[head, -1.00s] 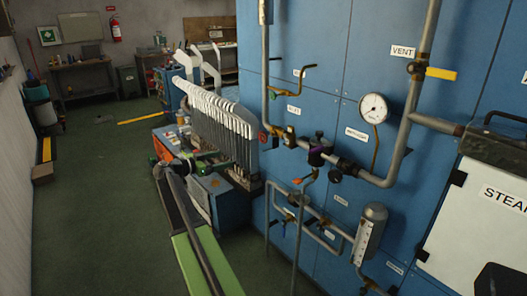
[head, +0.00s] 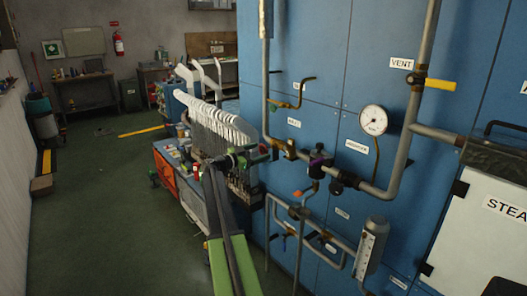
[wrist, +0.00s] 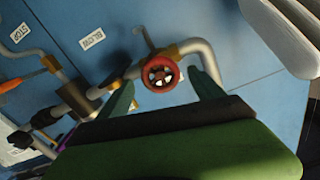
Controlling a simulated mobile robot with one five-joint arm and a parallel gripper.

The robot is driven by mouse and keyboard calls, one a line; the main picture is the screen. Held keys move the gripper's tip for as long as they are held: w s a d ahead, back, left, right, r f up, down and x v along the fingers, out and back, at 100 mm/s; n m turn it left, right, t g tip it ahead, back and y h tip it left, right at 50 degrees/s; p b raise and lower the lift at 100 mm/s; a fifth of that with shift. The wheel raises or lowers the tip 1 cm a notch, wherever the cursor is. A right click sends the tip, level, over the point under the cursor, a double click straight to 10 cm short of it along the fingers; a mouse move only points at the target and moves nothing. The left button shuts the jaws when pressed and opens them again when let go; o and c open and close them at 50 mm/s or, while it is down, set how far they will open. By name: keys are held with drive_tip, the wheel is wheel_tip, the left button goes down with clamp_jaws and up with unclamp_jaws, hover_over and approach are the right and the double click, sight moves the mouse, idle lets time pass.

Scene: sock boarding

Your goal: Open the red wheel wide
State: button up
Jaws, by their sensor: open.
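The red wheel (wrist: 160,74) is a small round handwheel with spokes on a pipe fitting. In the wrist view it is near the middle, in line with the space between my fingertips. My gripper (wrist: 162,82) is open, with one green finger to the left of the wheel and one to the right. I cannot tell how far the fingertips are from it in depth, and the jaws are empty. In the head view my gripper (head: 262,154) is at the pipe by the blue wall and largely hides the wheel.
Blue wall panels (head: 310,70) carry grey pipes (head: 402,150), a round gauge (head: 373,120) and a yellow-handled vent valve (head: 440,85). A rack of pale sock forms (head: 225,120) stands close beside my arm. A white form edge (wrist: 285,35) shows at the wrist view's upper right. Green floor at left is open.

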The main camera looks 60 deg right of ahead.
drive_tip(key=shift+x, duration=1.4)
